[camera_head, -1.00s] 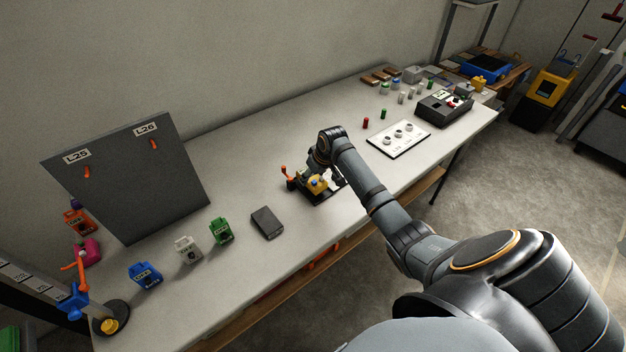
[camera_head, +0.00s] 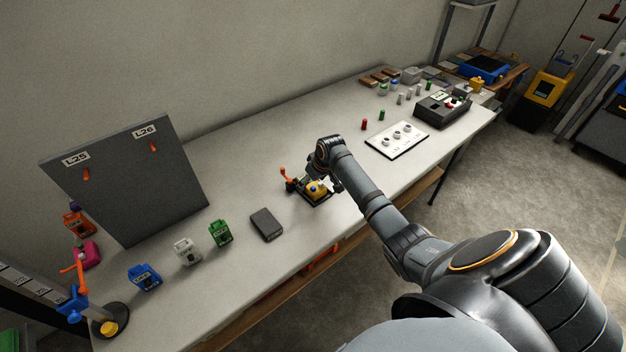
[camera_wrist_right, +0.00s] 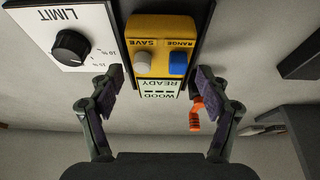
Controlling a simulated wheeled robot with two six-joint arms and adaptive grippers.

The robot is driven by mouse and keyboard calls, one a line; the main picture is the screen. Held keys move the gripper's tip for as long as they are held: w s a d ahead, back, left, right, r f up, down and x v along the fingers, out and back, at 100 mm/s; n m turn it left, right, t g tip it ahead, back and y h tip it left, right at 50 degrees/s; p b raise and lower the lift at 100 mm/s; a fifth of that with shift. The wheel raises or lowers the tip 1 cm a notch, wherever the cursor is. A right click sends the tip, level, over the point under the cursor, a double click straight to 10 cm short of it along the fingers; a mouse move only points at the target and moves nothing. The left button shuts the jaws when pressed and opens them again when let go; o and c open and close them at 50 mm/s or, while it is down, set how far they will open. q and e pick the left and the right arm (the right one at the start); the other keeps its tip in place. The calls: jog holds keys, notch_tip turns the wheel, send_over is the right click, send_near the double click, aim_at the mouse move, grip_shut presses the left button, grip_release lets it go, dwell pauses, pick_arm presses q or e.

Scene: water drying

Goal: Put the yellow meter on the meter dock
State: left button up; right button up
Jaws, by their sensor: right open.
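The yellow meter (camera_head: 317,188) sits on a small black base (camera_head: 319,201) near the front middle of the bench; this base looks like the meter dock. In the right wrist view the meter (camera_wrist_right: 160,45) shows a grey SAVE button, a blue RANGE button and a pale display reading WOOD READY, upside down. My right gripper (camera_head: 329,182) is beside the meter, on its right. In the wrist view my right gripper (camera_wrist_right: 155,88) is open, its two fingers apart with the display end between them and no visible contact. My left gripper is out of view.
An orange lever (camera_head: 285,175) stands at the base's left. A white panel with knobs (camera_head: 397,139) is to the right.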

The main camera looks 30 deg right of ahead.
jog(key=v, duration=1.2)
